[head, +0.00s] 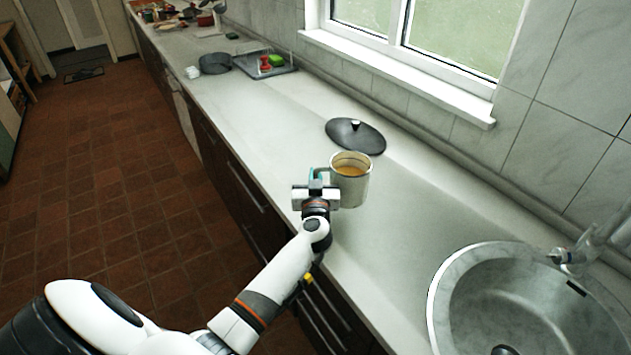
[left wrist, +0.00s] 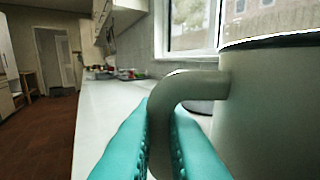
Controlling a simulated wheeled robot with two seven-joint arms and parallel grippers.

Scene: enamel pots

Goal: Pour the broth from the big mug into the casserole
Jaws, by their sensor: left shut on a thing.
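The big mug (head: 362,187) is white with a dark rim, upright, and holds tan broth (head: 350,171). My left gripper (head: 319,180) is shut on the mug's handle. In the left wrist view its teal fingers (left wrist: 160,140) lie on both sides of the handle (left wrist: 190,82), and the mug's wall (left wrist: 265,115) fills the right side. I cannot tell whether the mug's base touches the counter. A dark round lid (head: 352,137) with a pale knob lies behind the mug. A dark round pot (head: 216,63) stands farther along the counter; I cannot tell whether it is the casserole. My right gripper is out of view.
The pale counter (head: 270,110) is clear between the mug and the dark pot. A tray (head: 268,72) with red and green items stands by the wall. A round sink (head: 440,290) with a tap (head: 585,250) is at the right. The window sill (head: 400,75) juts out behind.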

